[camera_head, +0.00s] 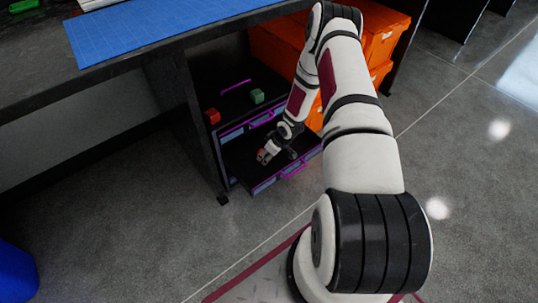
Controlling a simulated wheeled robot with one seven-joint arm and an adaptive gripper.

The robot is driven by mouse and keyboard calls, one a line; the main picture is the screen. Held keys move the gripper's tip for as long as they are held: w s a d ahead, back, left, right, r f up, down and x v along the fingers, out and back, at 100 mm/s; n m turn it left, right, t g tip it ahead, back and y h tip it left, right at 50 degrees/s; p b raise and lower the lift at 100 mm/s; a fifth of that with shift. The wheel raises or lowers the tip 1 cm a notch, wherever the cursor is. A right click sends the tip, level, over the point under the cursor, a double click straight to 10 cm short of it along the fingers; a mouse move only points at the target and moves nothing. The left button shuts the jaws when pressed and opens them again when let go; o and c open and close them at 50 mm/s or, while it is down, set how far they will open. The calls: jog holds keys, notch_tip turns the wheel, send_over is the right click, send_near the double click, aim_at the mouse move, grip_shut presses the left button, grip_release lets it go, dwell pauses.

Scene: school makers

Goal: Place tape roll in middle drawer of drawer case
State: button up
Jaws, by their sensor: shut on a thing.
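The drawer case (232,133) stands under the table, dark with purple handles. One drawer (264,187) below the top one is pulled out toward the front; I cannot make out clearly what lies beneath it. My gripper (266,155) is small in view, reaching down over the open drawer's inside. It is shut on a small reddish thing at its fingertips, which I take for the tape roll (261,155); its shape is mostly hidden. I cannot tell whether it touches the drawer floor.
A red block (212,116) and a green block (257,96) sit on top of the case. Orange bins (384,43) stand behind my arm to the right. The table (120,68) with a blue mat (165,22) overhangs at left. The floor in front is clear.

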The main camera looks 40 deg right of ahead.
jog(key=o, duration=1)
jog(key=shift+s+f, duration=0.3)
